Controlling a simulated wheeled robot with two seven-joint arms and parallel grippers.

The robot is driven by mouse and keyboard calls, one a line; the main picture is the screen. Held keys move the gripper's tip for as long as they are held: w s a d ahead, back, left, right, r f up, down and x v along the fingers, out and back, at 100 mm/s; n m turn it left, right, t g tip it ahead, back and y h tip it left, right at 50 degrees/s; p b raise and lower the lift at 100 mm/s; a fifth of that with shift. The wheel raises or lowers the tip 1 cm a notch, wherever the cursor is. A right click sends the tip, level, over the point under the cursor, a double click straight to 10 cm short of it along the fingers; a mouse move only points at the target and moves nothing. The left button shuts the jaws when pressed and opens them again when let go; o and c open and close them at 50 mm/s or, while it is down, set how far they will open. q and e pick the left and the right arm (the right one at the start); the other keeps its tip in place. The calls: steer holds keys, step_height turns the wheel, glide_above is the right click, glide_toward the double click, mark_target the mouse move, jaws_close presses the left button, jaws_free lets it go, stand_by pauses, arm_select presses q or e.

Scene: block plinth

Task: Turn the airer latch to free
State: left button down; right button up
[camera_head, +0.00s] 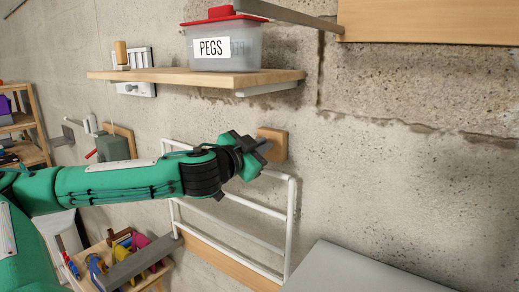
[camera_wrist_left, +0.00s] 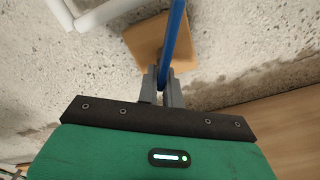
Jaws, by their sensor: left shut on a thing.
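The airer latch shows in the left wrist view as a blue lever (camera_wrist_left: 177,32) in front of a square wooden block (camera_wrist_left: 146,45) on the wall. In the head view the wooden block (camera_head: 277,146) sits just above the top right corner of the white airer frame (camera_head: 291,225). My left gripper (camera_head: 258,147) is at the block, and its fingers (camera_wrist_left: 163,84) are shut on the blue lever near its lower end. In the head view the gripper hides most of the lever. A corner of the white frame (camera_wrist_left: 95,12) shows at the wrist view's top left. My right gripper is out of view.
A wooden shelf (camera_head: 160,76) with a clear PEGS box (camera_head: 225,48) is above my left arm. A grey surface (camera_head: 360,272) lies at lower right. A tray of coloured items (camera_head: 120,262) is below the arm. Bare wall is free right of the latch.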

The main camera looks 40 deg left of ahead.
arm_select(q)
steer(key=m, duration=0.5)
steer(key=f+m, duration=0.1)
steer(key=m, duration=0.1)
steer(key=shift+d, duration=0.4)
steer(key=m, duration=0.4)
steer(key=shift+f, duration=0.2)
steer(key=shift+m, duration=0.4)
steer(key=shift+f, duration=0.1)
steer(key=c, duration=1.6)
jaws_free()
steer(key=shift+o, duration=0.2)
